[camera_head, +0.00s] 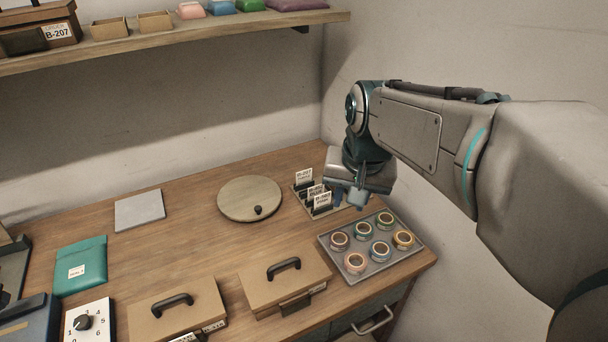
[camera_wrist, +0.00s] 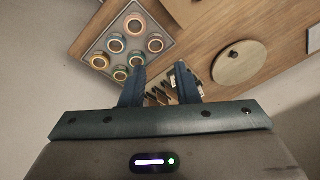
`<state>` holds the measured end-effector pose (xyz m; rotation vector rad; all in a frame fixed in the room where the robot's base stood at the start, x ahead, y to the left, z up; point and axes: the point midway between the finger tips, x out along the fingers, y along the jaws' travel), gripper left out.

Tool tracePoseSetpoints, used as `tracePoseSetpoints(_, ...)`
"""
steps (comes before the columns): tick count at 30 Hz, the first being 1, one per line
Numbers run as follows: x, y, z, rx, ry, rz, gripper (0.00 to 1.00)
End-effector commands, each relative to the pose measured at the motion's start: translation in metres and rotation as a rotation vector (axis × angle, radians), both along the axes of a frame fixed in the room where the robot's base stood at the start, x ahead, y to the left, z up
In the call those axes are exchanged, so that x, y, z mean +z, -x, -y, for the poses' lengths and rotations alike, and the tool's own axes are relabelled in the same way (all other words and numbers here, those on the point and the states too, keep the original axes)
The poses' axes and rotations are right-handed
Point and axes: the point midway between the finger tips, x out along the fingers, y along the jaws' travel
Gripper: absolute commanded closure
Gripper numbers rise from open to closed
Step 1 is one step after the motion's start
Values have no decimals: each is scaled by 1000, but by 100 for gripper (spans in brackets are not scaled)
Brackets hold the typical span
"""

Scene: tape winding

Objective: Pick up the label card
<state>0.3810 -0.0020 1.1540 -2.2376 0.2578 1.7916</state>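Several white label cards stand upright in a slotted rack (camera_head: 299,200) at the back right of the table. The rear card (camera_head: 304,175) reads B-207; two more cards, a middle one (camera_head: 315,189) and a front one (camera_head: 322,200), stand before it, their print too small to read surely. My gripper (camera_head: 350,198) hangs just right of the rack, apart from the cards, and hides part of the rack's right side. In the wrist view my gripper (camera_wrist: 161,72) has its fingers apart with nothing held. There the rack (camera_wrist: 160,97) shows between and beyond the fingers, partly hidden by the right one.
A grey tray (camera_head: 328,243) of several tape rolls sits in front of the rack. A round wooden turntable (camera_head: 240,195) with a dark knob lies to the left. Two cardboard boxes with handles stand at the front edge. A wall rises close on the right.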

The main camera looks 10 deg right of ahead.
Motion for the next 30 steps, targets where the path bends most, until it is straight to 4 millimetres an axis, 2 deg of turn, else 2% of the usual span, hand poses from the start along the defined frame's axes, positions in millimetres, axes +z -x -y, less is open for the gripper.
tracePoseSetpoints(1, 0, -21, -1, -50, -14, -19, 72)
tracePoseSetpoints(8, -1, -109, 0, -318, -69, -91, 72)
tracePoseSetpoints(14, -21, -181, 3, -558, -90, -150, 72)
tracePoseSetpoints(18, -43, -226, 2, -714, -94, -184, 72)
tracePoseSetpoints(24, -70, -267, 1, -872, -86, -211, 72)
tracePoseSetpoints(30, -86, -281, -1, -935, -81, -221, 72)
